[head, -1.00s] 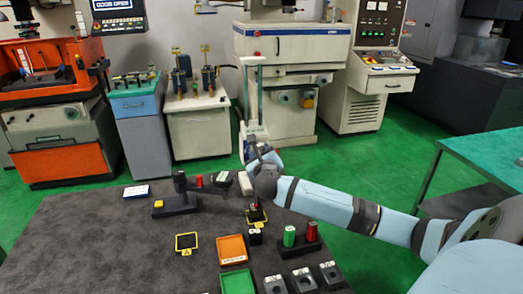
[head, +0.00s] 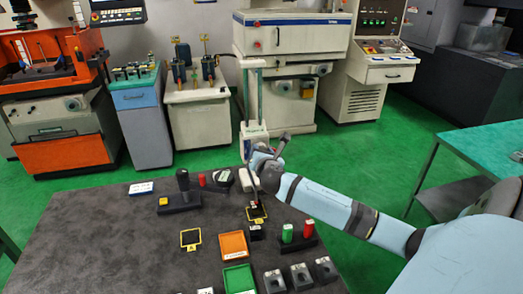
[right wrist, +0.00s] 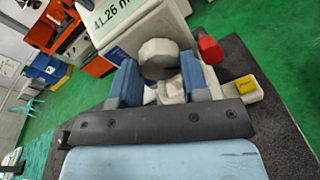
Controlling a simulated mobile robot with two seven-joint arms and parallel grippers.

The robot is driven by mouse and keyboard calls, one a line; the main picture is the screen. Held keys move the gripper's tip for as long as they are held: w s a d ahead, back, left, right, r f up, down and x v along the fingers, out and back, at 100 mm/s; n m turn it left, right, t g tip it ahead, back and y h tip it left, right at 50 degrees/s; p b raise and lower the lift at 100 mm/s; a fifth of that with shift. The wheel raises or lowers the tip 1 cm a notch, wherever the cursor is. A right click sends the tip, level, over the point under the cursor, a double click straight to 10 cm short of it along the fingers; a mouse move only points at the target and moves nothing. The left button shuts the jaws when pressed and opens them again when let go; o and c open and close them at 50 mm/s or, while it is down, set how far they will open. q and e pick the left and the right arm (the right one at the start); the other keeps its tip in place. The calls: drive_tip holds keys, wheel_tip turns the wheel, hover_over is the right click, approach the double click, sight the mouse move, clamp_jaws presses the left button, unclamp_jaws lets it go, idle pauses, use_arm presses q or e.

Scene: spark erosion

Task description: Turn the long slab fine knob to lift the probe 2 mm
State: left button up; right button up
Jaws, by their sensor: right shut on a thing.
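In the right wrist view my right gripper (right wrist: 160,82) is shut on a round grey knob (right wrist: 158,52), with one blue finger on each side. In the head view my right gripper (head: 262,165) is at the table's far edge, beside a white block (head: 245,180), and covers the knob there. The probe cannot be made out. My left gripper is not in view.
A red cylinder (right wrist: 210,48) and a yellow button (right wrist: 244,86) are close to the right finger. The table (head: 110,240) holds an orange tray (head: 233,256), a green tray (head: 238,278), green and red cylinders and several dark blocks.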

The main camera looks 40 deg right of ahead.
drive_tip(key=shift+d+m+t+y, duration=0.1)
drive_tip(key=shift+m+t+y, duration=0.4)
drive_tip(key=shift+m, duration=2.9)
drive_tip(key=shift+d+m+t+y, duration=0.1)
drive_tip(key=shift+m+t+y, duration=0.35)
drive_tip(key=shift+m, duration=2.95)
drive_tip(key=o, duration=0.9)
drive_tip(key=shift+y, duration=0.25)
drive_tip(key=shift+s, duration=0.1)
